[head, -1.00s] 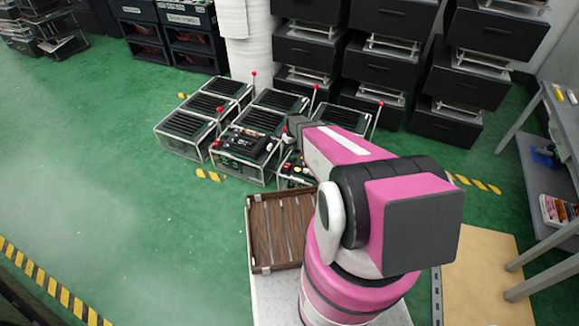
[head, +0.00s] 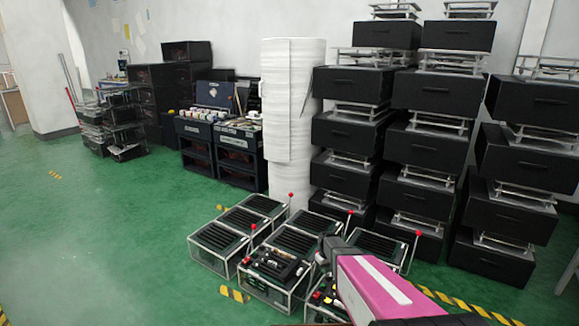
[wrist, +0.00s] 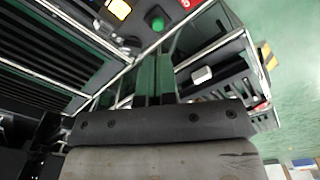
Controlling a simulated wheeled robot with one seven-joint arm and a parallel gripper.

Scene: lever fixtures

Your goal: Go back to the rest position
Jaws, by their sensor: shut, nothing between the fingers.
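My gripper (wrist: 154,78) shows in the wrist view with its two fingers together and nothing between them. It is over or beside the lever fixtures, with a fixture's clear-sided box behind it. A green button (wrist: 156,20) is above the fingers in that view. In the head view my pink arm reaches from the bottom right toward the front fixtures, and its grey end covers part of the right front fixture (head: 322,300). The middle front fixture (head: 272,270) has an open top with small parts. The fingertips cannot be made out in the head view.
More lever fixtures with dark slatted tops (head: 218,238) stand close behind and left, some with upright red-knobbed levers (head: 349,222). Stacked black drawers (head: 427,150) and a white column (head: 291,120) rise behind them. The green floor (head: 100,230) at left is clear.

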